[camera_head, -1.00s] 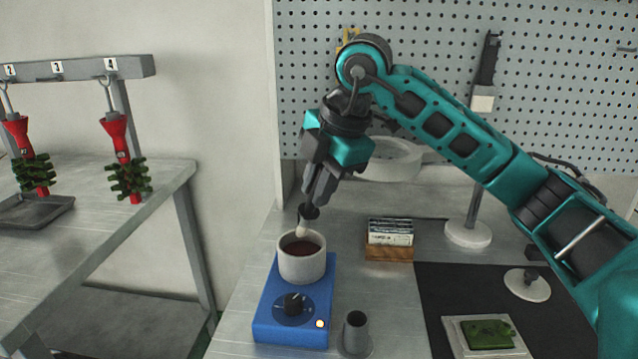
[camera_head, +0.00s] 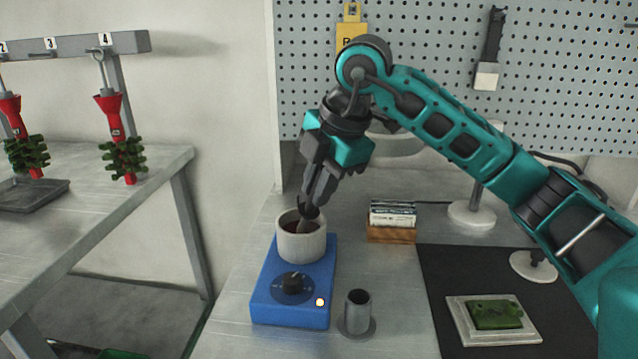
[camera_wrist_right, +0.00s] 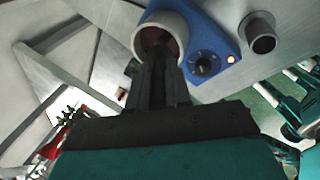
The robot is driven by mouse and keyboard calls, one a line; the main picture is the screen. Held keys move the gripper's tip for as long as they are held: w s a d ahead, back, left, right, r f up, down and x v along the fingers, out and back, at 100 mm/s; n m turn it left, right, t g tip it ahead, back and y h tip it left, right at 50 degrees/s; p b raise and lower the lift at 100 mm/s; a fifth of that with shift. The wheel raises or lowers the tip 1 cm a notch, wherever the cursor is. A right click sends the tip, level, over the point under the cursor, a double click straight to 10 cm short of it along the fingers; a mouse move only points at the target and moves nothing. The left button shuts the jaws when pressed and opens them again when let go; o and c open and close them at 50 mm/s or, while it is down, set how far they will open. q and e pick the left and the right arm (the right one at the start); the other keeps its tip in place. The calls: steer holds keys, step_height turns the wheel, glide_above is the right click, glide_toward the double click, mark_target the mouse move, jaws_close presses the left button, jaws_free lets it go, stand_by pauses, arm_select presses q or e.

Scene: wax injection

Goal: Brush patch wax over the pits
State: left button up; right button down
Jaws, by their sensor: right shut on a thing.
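My right gripper (camera_head: 318,192) is shut on a dark-handled brush (camera_head: 306,225), whose pale head is down inside the light grey pot (camera_head: 301,245) of dark red wax. The pot stands on a blue heater (camera_head: 293,290) with a black dial and a lit lamp. In the right wrist view the fingers (camera_wrist_right: 160,75) point into the pot (camera_wrist_right: 160,28), and they hide most of the brush. A green wax piece (camera_head: 495,314) lies on a pale square plate (camera_head: 468,335) at the lower right. Any pits on it are too small to make out. My left gripper is out of view.
An empty grey cup-like holder (camera_head: 358,313) stands right of the heater. A wooden box of cards (camera_head: 391,234) and a round-based stand (camera_head: 472,215) are behind. Red-and-green wax trees (camera_head: 122,150) hang from a rack at left. The black mat (camera_head: 440,275) has free room.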

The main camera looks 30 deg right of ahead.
steer(key=shift+f+b, duration=0.5)
steer(key=shift+f, duration=0.2)
stand_by(0.6)
steer(key=shift+f, duration=0.1)
stand_by(0.8)
step_height(320, 180, up, 6)
steer(key=p, duration=0.5)
steer(key=shift+p, duration=0.3)
steer(key=shift+r+p, duration=0.3)
steer(key=shift+r, duration=0.3)
